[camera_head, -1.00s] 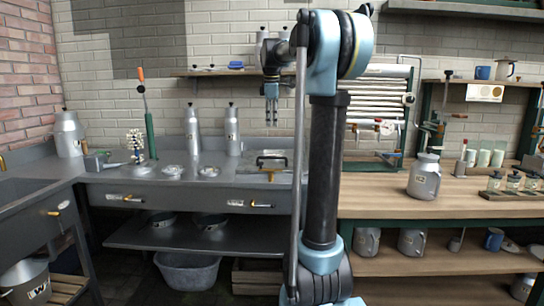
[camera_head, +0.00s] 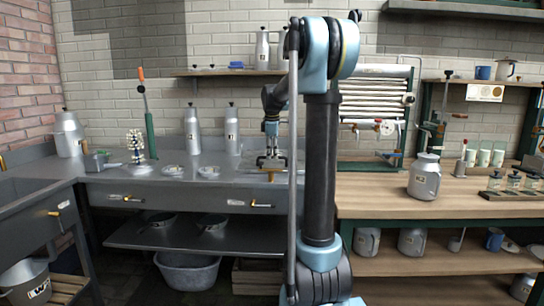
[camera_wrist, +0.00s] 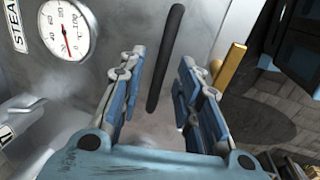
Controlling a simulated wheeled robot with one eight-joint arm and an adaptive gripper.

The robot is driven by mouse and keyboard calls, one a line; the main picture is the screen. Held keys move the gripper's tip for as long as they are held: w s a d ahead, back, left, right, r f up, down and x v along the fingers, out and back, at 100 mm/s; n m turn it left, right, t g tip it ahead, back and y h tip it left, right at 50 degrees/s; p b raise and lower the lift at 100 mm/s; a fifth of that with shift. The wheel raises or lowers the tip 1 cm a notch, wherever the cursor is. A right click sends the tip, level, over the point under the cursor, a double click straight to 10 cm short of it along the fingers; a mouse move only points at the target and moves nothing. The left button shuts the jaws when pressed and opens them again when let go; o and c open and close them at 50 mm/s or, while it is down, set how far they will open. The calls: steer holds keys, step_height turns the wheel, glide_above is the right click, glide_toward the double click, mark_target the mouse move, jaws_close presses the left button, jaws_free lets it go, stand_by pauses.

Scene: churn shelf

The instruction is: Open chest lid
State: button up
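A grey metal lid (camera_wrist: 170,130) is set in the counter and carries a dark bar handle (camera_wrist: 165,60). In the wrist view my gripper (camera_wrist: 160,75) is open, with one finger on each side of the dark handle. The handle lies in the gap between the fingers, with space visible around it. I cannot tell whether either finger touches it. A brass peg (camera_wrist: 230,68) stands right of the fingers.
A round dial gauge (camera_wrist: 66,30) sits left of the handle. On the counter (camera_head: 110,178), two metal bottles (camera_head: 232,135) and several small dishes (camera_head: 209,171) stand left of my gripper. A wooden bench (camera_head: 460,200) is at right.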

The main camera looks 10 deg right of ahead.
steer(key=shift+f, duration=0.35)
steer(key=shift+c, duration=0.2)
jaws_close()
steer(key=shift+w, duration=0.1)
steer(key=shift+r, duration=0.1)
